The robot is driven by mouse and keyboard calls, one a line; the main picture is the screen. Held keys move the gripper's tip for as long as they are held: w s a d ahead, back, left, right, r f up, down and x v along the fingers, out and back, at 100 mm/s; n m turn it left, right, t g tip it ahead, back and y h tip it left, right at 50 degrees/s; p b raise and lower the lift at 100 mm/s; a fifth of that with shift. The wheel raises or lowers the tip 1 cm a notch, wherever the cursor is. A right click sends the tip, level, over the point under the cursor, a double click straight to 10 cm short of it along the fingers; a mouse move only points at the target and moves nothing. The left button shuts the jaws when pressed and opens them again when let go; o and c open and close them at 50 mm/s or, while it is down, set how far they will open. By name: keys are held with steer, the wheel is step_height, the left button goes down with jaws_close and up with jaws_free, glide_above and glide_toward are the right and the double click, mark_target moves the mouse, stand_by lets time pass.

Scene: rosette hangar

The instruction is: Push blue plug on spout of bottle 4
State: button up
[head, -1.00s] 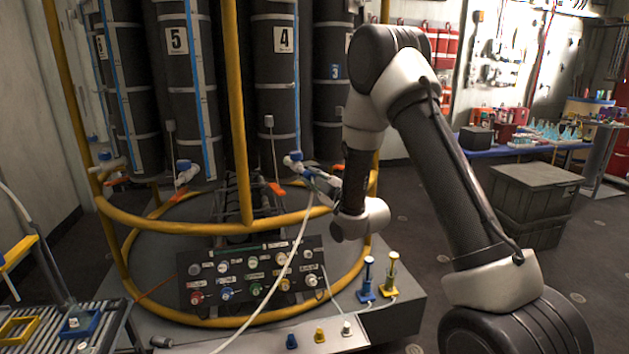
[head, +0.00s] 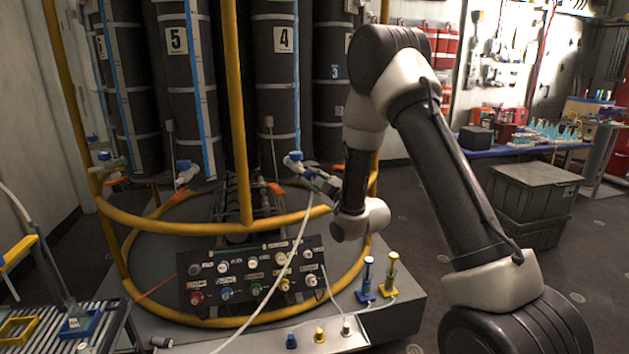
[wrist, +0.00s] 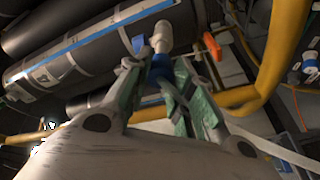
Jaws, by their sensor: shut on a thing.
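Bottle 4 (head: 275,90) is a tall dark cylinder with a white "4" label. Its white spout (head: 296,166) sticks out low at the front with a blue fitting (head: 290,158) on it. The spout also shows in the wrist view (wrist: 162,36). My gripper (head: 317,180) is just right of the spout. In the wrist view my gripper (wrist: 160,88) is shut on the blue plug (wrist: 158,72), which lies between the green-padded fingers. The plug lines up with the spout's end and looks at or against it; whether it is seated I cannot tell.
A yellow rail (head: 215,228) curves below the spout, with an upright post left of it. A pale hose (head: 290,255) runs down in front of the control panel (head: 250,275). Bottle 5 (head: 178,90) stands left. Small blue, yellow and white pieces line the platform's front edge.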

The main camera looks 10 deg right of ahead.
steer(key=shift+w+a, duration=0.15)
steer(key=shift+w, duration=0.4)
steer(key=o, duration=0.9)
steer(key=v, duration=0.7)
steer(key=shift+s, duration=0.25)
